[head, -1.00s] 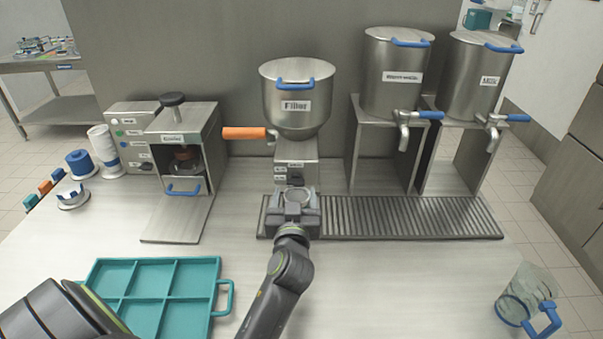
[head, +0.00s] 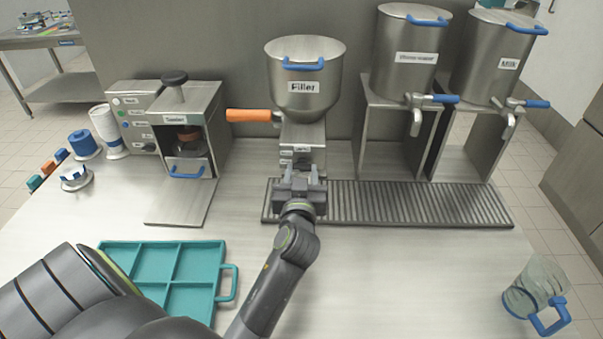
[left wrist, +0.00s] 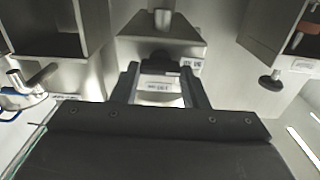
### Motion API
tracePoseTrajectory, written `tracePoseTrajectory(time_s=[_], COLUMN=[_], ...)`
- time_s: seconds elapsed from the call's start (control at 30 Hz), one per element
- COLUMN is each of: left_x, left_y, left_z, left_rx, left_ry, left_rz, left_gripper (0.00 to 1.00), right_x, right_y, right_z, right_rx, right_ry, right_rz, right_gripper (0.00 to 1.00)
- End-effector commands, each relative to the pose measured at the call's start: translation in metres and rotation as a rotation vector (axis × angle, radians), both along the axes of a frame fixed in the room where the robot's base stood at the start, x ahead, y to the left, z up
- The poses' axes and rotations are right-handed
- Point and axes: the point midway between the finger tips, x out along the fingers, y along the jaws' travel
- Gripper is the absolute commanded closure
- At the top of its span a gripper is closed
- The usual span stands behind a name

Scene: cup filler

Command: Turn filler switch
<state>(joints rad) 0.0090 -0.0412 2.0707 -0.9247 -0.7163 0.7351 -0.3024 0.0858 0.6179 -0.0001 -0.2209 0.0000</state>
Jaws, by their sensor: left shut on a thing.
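The filler (head: 303,90) is a steel hopper on a narrow base at the back middle of the table. An orange lever (head: 248,115) sticks out to its left, level and apart from my gripper. My left gripper (head: 299,186) is at the front foot of the filler, below its outlet. It is shut on a small pale thing with a label (left wrist: 160,88), which shows between the fingers in the left wrist view; I cannot tell for sure what it is. The gripper hides most of it in the head view. My right gripper is not in view.
A ribbed drip grate (head: 420,203) runs right of my gripper. Two labelled steel tanks (head: 408,60) with blue-handled taps stand on the right. A tamper stand (head: 185,130) is left.

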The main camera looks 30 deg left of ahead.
Motion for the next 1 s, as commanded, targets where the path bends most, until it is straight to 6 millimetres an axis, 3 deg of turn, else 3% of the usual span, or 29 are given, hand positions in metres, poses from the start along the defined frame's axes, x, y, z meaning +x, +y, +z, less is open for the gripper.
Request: tracePoseTrajectory(time_s=[0.37, 1.0], left_x=[0.0, 0.001], left_y=[0.0, -0.001], left_z=[0.001, 0.0], left_rx=[0.117, 0.551], left_ry=[0.073, 0.34], left_rz=[0.0, 0.001], left_gripper=[0.83, 0.83], right_x=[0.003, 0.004], right_y=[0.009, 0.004], right_z=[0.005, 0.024], right_rx=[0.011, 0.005], right_ry=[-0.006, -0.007], right_rz=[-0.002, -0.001], right_gripper=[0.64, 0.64])
